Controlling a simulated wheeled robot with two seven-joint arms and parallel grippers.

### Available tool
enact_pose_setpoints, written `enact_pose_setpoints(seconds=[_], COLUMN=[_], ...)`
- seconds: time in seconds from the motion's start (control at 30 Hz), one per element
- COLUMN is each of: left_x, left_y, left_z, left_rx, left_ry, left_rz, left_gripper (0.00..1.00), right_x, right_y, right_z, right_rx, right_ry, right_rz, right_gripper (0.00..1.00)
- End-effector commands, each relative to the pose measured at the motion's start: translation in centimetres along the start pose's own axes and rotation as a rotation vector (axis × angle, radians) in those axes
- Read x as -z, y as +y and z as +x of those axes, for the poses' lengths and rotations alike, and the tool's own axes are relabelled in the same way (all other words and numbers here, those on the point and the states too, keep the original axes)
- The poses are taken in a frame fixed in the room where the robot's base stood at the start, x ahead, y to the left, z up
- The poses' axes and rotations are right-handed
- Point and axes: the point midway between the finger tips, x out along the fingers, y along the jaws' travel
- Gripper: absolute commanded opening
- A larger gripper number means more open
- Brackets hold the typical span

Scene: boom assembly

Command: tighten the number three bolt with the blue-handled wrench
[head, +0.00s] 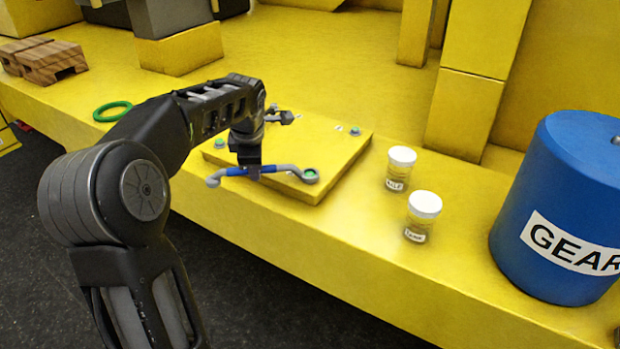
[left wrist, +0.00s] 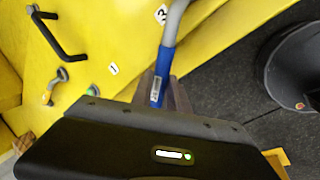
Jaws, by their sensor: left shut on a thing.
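My left gripper (head: 250,172) is shut on the blue handle of the wrench (head: 284,168), which lies level over the front edge of a raised yellow plate (head: 330,158). The wrench's right ring end sits around or just over a green bolt head (head: 310,174) at the plate's front corner; I cannot tell how deeply it is seated. That bolt's number is not readable. Other bolts show at the left corner (head: 219,143) and back corner (head: 355,130). In the left wrist view the gripper (left wrist: 165,95) holds the blue handle (left wrist: 164,75); the ring end is out of frame. My right gripper is not in view.
Two white-lidded jars (head: 400,168) (head: 420,215) stand right of the plate, and a blue GEAR drum (head: 555,205) farther right. A green ring (head: 112,111) and wooden blocks (head: 45,62) lie left.

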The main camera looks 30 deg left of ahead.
Motion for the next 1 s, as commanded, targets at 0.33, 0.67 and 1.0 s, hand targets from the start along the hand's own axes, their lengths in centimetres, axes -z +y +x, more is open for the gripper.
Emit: enact_pose_setpoints(seconds=[0.33, 0.67, 1.0], left_x=[-0.1, -0.1, -0.1], left_y=[-0.3, -0.9, -0.6], left_z=[-0.3, -0.6, -1.2], left_rx=[-0.009, -0.004, -0.003], left_ry=[0.015, 0.034, 0.034], left_rz=[-0.038, -0.083, -0.083], left_gripper=[0.00, 0.00, 0.00], right_x=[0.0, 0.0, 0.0], right_y=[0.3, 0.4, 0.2], right_z=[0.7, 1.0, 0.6], right_rx=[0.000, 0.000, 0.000], right_ry=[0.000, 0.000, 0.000], right_rz=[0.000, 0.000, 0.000], right_gripper=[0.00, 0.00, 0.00])
